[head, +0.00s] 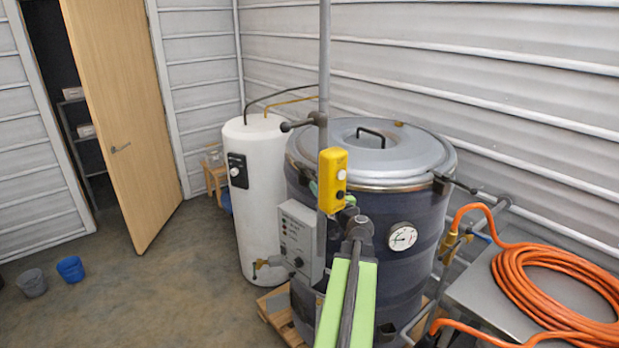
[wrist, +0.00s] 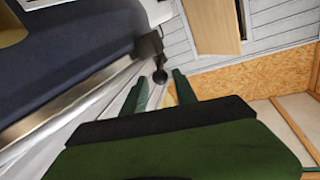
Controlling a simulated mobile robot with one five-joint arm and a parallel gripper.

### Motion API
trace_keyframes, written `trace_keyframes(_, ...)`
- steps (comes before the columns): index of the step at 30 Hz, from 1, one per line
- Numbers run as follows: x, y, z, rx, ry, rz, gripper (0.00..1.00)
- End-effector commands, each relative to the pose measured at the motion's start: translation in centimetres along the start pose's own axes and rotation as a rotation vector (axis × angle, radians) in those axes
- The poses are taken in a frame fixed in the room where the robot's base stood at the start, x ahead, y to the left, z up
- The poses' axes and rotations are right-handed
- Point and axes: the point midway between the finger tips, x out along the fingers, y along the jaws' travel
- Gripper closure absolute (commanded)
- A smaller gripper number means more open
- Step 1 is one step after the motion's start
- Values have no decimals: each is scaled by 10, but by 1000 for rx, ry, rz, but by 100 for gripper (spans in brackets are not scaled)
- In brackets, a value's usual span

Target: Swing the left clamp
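The left clamp (head: 300,124) is a dark handle with a ball end. It sticks out to the left from the rim of the dark drum (head: 382,280), partly behind a grey upright pole. In the wrist view the clamp's black ball (wrist: 160,76) hangs on a short dark arm beside the metal rim. My gripper (wrist: 159,80) has its two green fingers apart. The ball appears between the fingertips with gaps on both sides; I cannot tell its exact depth.
A yellow box (head: 333,180) stands in front of the drum. The right clamp (head: 455,183) sticks out on the other side. A white tank (head: 262,190) is close behind on the left. A bench with a coiled orange hose (head: 555,285) is at right. Open floor lies left.

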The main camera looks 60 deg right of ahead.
Motion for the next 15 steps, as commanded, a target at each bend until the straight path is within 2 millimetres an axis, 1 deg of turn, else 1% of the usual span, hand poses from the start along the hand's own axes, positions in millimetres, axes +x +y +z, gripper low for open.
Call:
trace_keyframes(5,15,1,0,0,0,0,66)
trace_keyframes(12,58,2,-1,0,1,0,66)
trace_keyframes(15,72,2,0,0,1,0,66)
